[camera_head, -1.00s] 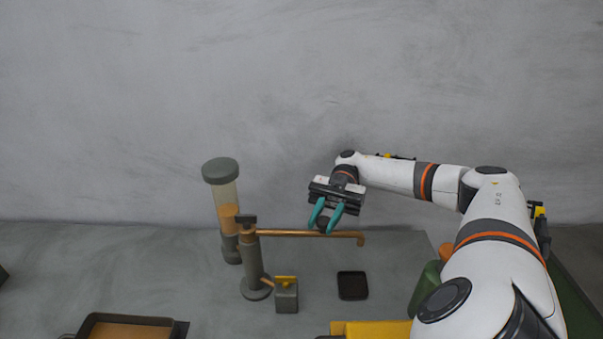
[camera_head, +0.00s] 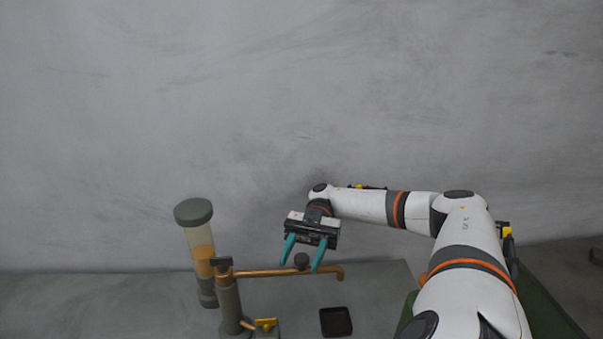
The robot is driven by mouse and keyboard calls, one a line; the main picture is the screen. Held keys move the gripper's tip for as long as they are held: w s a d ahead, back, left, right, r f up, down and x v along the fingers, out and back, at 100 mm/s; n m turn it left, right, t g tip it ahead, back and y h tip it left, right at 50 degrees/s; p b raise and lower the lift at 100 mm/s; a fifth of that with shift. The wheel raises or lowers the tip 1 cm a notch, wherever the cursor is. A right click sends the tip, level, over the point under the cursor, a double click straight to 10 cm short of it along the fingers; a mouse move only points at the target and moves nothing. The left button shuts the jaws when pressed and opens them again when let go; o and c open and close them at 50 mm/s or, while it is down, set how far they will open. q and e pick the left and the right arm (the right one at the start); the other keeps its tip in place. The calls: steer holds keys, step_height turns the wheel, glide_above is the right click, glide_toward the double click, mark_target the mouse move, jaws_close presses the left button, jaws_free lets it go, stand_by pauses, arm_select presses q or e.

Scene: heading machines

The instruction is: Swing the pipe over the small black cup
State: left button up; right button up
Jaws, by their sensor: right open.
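A copper pipe (camera_head: 270,272) runs sideways from the top of a grey post (camera_head: 230,305) and bends down at its right end. A small black square dish (camera_head: 336,321) lies below the pipe's right end; I cannot tell whether it is the black cup. My left gripper is not in view.
A clear cylinder with a grey lid (camera_head: 194,212) and orange contents stands left of the post. A grey wall rises behind. The surface at the left is clear.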

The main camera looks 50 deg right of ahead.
step_height(320, 180, up, 10)
steer(key=shift+d+f+b, duration=0.1)
steer(key=shift+f+b, duration=0.15)
steer(key=shift+b, duration=0.3)
stand_by(0.3)
